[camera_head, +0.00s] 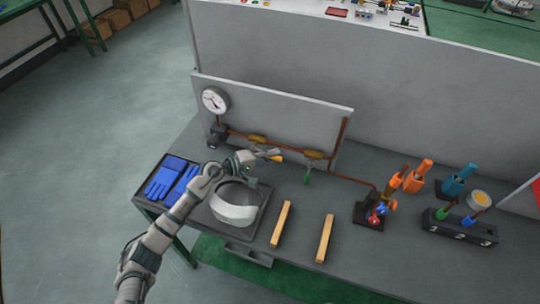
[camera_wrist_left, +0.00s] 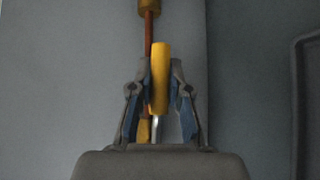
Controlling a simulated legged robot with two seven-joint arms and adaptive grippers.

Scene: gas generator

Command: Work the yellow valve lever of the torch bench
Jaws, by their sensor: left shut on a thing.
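The yellow valve lever (camera_wrist_left: 160,80) stands between the two fingers of my left gripper (camera_wrist_left: 160,98) in the left wrist view. The gripper is shut on it. In the head view my left gripper (camera_head: 262,156) is at the front of the grey panel (camera_head: 290,118), over the back of the bench. A bit of the yellow lever (camera_head: 276,157) shows beyond the fingers. The copper pipe (camera_head: 237,131) with brass fittings runs along the panel. The gripper hides the lever's lower end. My right gripper is not in view.
A white welding mask (camera_head: 234,205) lies on a dark tray below my left wrist. Blue gloves (camera_head: 165,178) lie at the left. Two wooden bars (camera_head: 325,238) lie in front. A green handle (camera_head: 307,177) hangs right of the gripper. Torch parts (camera_head: 372,214) stand further right.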

